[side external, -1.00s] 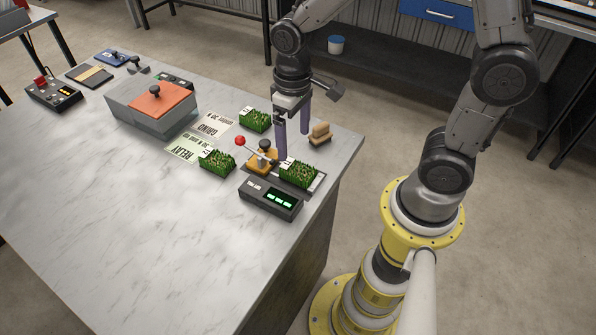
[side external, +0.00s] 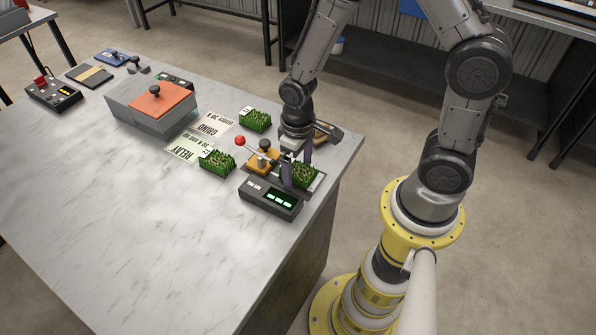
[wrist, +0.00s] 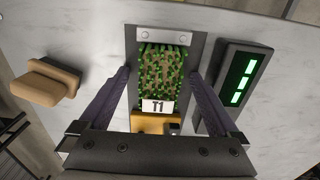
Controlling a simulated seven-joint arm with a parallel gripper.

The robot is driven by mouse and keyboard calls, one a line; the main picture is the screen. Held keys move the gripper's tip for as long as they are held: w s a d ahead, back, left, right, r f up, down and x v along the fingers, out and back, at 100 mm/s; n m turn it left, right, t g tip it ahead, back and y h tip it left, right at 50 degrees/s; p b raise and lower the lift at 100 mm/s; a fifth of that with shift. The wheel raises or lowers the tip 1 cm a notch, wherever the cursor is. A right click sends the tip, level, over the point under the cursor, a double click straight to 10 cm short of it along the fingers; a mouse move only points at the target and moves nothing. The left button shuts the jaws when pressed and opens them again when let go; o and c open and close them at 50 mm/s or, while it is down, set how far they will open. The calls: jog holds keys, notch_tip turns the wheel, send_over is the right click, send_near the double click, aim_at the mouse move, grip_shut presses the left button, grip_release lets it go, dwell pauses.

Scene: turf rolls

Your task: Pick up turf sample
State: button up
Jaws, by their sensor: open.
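The turf sample tagged T1 (wrist: 162,72) is a small block of green grass lying in a grey tray (wrist: 187,72) in the wrist view. In the side external view this turf sample (side external: 305,175) sits at the table's right edge, partly hidden by my gripper. My gripper (wrist: 160,76) is open, with one purple finger on each side of the turf; I cannot tell whether they touch it. It also shows in the side external view (side external: 297,168). Two more turf samples, a front one (side external: 217,161) and a back one (side external: 256,120), lie to the left.
A display box (side external: 271,198) with green digits stands before the tray. A yellow block with a dark knob (side external: 261,161) and a red-ball lever (side external: 240,141) are close left. RELAY (side external: 187,149) and GRIND (side external: 213,125) cards and an orange-lidded box (side external: 153,108) lie farther left. The front-left tabletop is clear.

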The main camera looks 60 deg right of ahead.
aim_at(298, 167)
grip_shut()
dwell(0.4)
jog(key=shift+r, duration=0.1)
jog(key=shift+r, duration=0.4)
notch_tip(298, 167, up, 3)
jog(key=shift+f, duration=0.2)
jog(key=s+d+r, duration=0.1)
jog(key=s+r, duration=0.8)
jog(key=s, duration=0.5)
jog(key=shift+r, duration=0.25)
